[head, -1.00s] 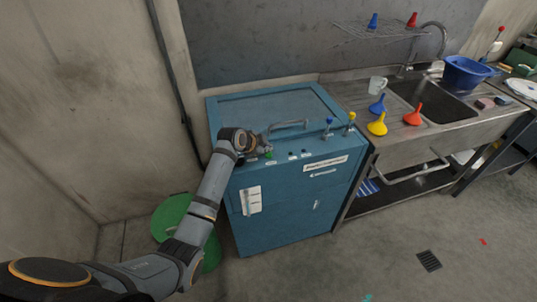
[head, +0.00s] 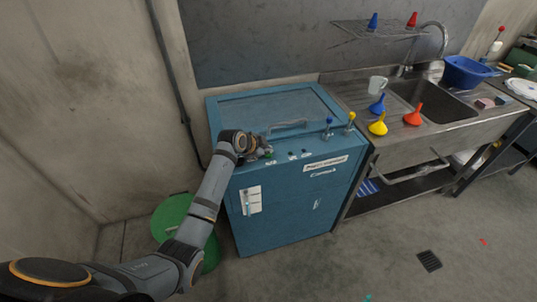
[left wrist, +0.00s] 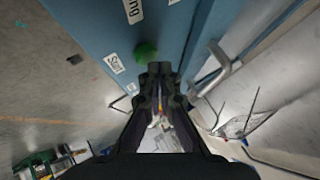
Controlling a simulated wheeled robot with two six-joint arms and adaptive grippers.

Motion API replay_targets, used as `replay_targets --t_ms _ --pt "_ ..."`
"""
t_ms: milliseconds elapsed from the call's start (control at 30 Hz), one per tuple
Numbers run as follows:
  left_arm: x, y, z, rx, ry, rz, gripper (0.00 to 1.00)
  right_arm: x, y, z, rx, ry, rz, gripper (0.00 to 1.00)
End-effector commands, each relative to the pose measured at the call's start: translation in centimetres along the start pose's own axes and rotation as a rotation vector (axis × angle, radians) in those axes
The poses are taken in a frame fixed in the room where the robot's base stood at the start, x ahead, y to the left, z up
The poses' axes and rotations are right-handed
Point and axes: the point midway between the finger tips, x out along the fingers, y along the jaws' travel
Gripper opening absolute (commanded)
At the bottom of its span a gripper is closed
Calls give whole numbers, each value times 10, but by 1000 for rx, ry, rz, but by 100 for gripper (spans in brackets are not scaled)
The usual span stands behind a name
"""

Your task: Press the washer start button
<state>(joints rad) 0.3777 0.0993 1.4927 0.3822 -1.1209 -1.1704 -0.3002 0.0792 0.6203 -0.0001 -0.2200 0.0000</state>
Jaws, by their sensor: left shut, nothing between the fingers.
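The washer is a blue cabinet (head: 290,210) with a lid and handle on top. Its green start button (left wrist: 146,52) is a round knob beside a small white label in the left wrist view. In the head view the button (head: 268,154) is partly hidden by my gripper. My left gripper (left wrist: 160,70) is shut and empty, its fingertips close to the button. I cannot tell whether they touch it. In the head view the left gripper (head: 264,150) is at the washer's top front edge. My right gripper is not in view.
A lid handle (head: 288,125) and blue and yellow-topped valves (head: 328,122) stand on the washer. To the right is a steel sink bench (head: 350,95) with funnels, a mug and a blue basin (head: 465,73). A green bin (head: 172,215) stands at the left.

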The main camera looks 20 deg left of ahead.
Motion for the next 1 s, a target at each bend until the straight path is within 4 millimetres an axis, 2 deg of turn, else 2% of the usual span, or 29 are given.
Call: replay_targets --t_ms 1000 --pt "6 5 4 0 0 1 0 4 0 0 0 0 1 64"
